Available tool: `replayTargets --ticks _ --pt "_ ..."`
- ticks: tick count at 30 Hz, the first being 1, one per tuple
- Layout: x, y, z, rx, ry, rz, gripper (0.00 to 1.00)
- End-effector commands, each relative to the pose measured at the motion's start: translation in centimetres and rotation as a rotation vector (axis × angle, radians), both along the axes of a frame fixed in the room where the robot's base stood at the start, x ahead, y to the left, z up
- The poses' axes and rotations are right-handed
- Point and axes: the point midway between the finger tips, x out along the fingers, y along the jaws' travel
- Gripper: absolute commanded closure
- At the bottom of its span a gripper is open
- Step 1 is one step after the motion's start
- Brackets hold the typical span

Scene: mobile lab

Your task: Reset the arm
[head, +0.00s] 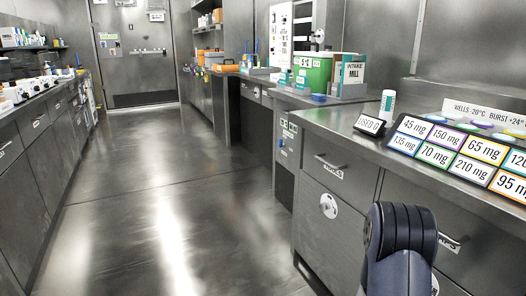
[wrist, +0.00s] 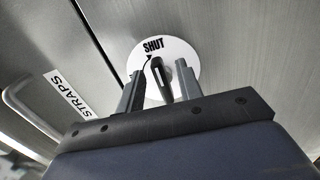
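My arm (head: 400,240) shows at the lower right of the head view, in front of the right counter's drawers. The gripper itself is not visible there. In the wrist view my gripper (wrist: 159,80) has its two fingers apart. A white round dial (wrist: 181,53) marked SHUT lies beyond the fingertips, on a metal cabinet front. Its dark handle (wrist: 161,80) appears between the fingers, with a visible gap on each side. I cannot tell how far the fingertips are from the dial's face.
A drawer handle (wrist: 22,115) with a STRAPS label (wrist: 68,95) is left of the gripper. The right counter (head: 320,121) carries a board of mg labels (head: 436,157) and a white bottle (head: 387,105). The floor aisle (head: 170,190) is clear.

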Motion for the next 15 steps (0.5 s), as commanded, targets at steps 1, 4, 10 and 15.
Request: replayTargets --ticks 1,4,10,15 --pt "0.12 -0.44 -0.06 0.001 -0.002 -0.002 0.65" --pt "0.3 -0.71 0.05 -0.002 0.004 0.0 0.65" --pt "0.27 -0.63 0.07 -0.006 0.015 0.0 0.65" --pt "0.25 -0.58 0.06 -0.006 0.014 0.0 0.65"
